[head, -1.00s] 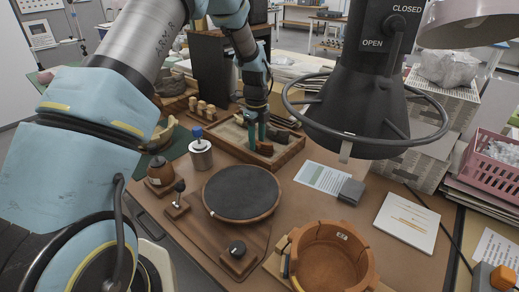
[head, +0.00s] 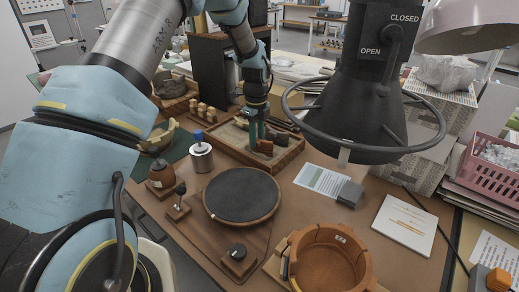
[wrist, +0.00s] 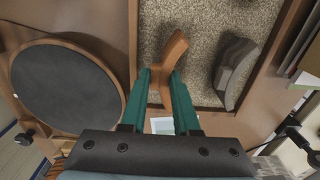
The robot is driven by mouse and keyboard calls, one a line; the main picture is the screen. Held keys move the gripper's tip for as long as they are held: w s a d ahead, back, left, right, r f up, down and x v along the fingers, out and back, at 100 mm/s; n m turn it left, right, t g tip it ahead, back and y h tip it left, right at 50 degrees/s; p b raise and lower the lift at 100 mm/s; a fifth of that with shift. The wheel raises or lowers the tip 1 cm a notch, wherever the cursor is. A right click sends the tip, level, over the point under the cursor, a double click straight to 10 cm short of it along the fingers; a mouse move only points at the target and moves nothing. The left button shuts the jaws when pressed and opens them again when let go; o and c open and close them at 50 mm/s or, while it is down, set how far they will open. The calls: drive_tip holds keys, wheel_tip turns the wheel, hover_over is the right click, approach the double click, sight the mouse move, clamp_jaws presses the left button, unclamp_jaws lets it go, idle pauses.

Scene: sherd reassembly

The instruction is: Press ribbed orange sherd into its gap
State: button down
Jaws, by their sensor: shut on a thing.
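My gripper (wrist: 161,78) has its green fingers shut on an orange sherd (wrist: 174,48), over the sand tray. In the head view my gripper (head: 257,138) and the sherd (head: 265,147) are small, at the near part of the tray. The sherd looks curved and stands on edge in the wrist view; its ribbing is too small to tell. I cannot tell whether it touches the sand. An orange pot (head: 369,268) with a notched, uneven rim stands at the front right of the bench, apart from my gripper.
A grey sherd (wrist: 237,70) lies in the wood-framed sand tray (head: 273,168), right of my gripper. A round dark turntable (head: 241,195) is between tray and pot. A black lamp-like fixture with a ring (head: 440,128) hangs at right.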

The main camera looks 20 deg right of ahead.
drive_tip(key=shift+r+p, duration=1.55)
drive_tip(key=shift+r, duration=0.95)
